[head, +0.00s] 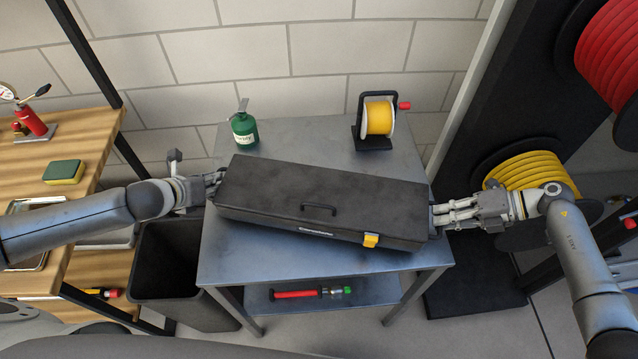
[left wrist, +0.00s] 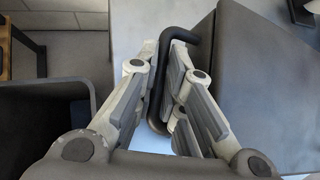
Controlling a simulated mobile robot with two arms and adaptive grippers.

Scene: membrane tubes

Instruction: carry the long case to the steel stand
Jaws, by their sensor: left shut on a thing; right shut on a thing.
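The long case (head: 290,200) is black with a front handle and a yellow latch, and lies slightly slanted over the steel stand (head: 225,262). I cannot tell whether it rests on the top or hangs just above it. My left gripper (head: 214,182) is shut on the handle at the case's left end; in the left wrist view the fingers (left wrist: 170,85) close around the black bar handle (left wrist: 186,55) beside the case (left wrist: 262,80). My right gripper (head: 440,215) is shut on the handle at the case's right end, mostly hidden by the fingers.
A green canister (head: 244,130) and a yellow reel (head: 378,118) stand on the stand's back part. A red tool (head: 297,293) lies on its lower shelf. A dark bin (head: 172,265) stands left, by a wooden shelf unit (head: 85,180). Hose reels (head: 532,172) are at right.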

